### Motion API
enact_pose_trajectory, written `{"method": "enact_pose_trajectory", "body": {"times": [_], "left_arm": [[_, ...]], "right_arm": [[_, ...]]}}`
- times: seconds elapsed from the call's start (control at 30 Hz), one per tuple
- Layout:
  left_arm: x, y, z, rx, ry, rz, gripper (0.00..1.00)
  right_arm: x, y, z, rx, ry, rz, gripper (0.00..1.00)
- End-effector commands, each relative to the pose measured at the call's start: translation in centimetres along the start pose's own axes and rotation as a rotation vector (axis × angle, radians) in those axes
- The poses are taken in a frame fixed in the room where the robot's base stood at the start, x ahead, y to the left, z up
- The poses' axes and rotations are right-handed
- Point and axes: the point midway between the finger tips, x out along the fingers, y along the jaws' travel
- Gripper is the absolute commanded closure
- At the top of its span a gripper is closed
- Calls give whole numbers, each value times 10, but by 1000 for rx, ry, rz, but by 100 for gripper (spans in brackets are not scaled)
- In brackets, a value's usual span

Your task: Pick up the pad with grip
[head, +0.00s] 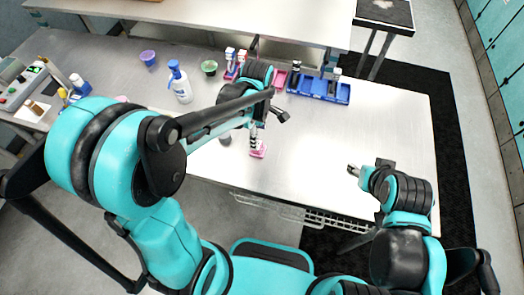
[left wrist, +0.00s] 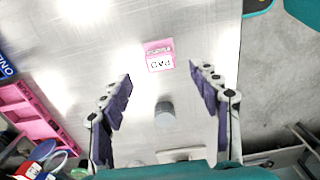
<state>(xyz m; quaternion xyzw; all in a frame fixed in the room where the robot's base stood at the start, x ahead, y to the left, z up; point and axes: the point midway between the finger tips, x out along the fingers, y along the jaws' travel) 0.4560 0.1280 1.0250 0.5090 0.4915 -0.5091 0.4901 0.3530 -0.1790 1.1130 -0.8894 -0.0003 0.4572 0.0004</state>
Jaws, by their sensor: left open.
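A small pink pad (head: 258,150) lies on the metal table near its front edge. In the left wrist view the pad (left wrist: 159,55) shows a white label reading PAD, upside down. It lies ahead of the fingertips, roughly between their lines. A grey round piece (left wrist: 165,112) stands between my fingers in that view; it also shows left of the pad in the head view (head: 225,139). I cannot tell a separate grip on the pad. My left gripper (head: 268,126) is open and empty above the pad. My right gripper (head: 367,167) hangs over the table's right front; its jaws are unclear.
A blue rack (head: 318,88) and pink holders (head: 280,78) stand at the table's back. A white and blue bottle (head: 180,85), a purple cup (head: 148,58) and a green cup (head: 209,67) stand left of my left gripper. The table's right side is clear.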

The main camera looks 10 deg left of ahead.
Motion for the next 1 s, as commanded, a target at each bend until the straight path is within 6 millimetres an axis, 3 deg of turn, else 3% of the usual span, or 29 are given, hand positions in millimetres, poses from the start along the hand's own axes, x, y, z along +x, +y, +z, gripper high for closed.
{"method": "enact_pose_trajectory", "body": {"times": [0.47,0.77,0.8,1.0], "left_arm": [[66,0,-2,1,0,2,38],[72,0,-2,2,1,3,38],[72,0,-2,2,1,3,41],[72,0,-2,2,1,3,91]], "right_arm": [[20,0,15,0,0,0,54],[20,0,15,0,0,0,54],[20,0,15,0,0,0,54],[20,0,15,0,0,0,54]]}}
